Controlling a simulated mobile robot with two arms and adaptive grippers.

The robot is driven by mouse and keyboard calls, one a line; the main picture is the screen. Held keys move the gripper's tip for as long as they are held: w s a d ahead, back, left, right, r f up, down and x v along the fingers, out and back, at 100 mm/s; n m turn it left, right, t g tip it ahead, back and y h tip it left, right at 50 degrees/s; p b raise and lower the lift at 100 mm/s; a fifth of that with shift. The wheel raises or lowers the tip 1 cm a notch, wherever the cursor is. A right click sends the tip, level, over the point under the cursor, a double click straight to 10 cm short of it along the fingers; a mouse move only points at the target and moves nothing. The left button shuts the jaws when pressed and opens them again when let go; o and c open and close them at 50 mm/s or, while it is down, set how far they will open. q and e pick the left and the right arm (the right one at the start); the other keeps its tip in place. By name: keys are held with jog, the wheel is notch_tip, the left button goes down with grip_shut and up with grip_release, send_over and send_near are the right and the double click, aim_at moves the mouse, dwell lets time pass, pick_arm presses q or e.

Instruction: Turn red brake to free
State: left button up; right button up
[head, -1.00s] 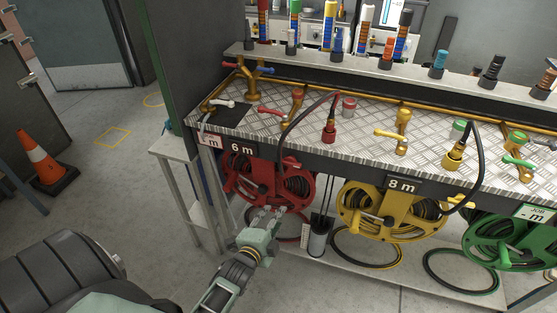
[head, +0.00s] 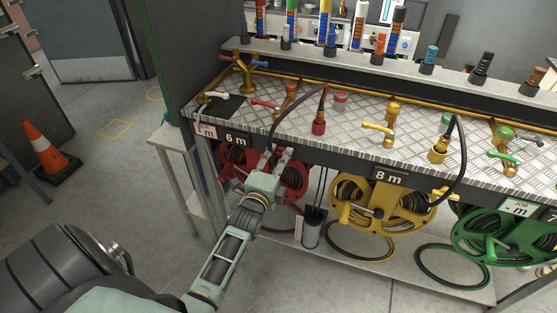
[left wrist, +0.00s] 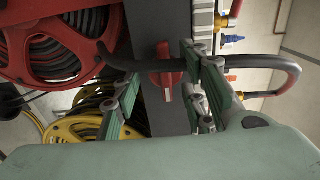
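The red hose reel (head: 288,177) hangs under the bench at the 6 m sign. My left gripper (head: 277,155) is in front of its upper part and covers some of it. In the left wrist view the gripper fingers are spread, with a gap between them. A small red lever (left wrist: 164,72), which looks like the red brake, shows in that gap on a dark post. I cannot tell whether the fingers touch it. It is hidden behind the gripper in the head view. The red reel (left wrist: 60,45) also shows at upper left in the wrist view. My right gripper is out of view.
A black hose (left wrist: 255,60) crosses close behind the fingers. The yellow reel (head: 382,203) and green reel (head: 505,238) hang to the right. The bench top (head: 345,118) overhangs the reels. A grey cylinder (head: 312,228) stands on the lower shelf. An orange cone (head: 47,148) stands far left.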

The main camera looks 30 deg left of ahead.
pick_arm(q)
jog(key=shift+s, duration=0.1)
grip_shut()
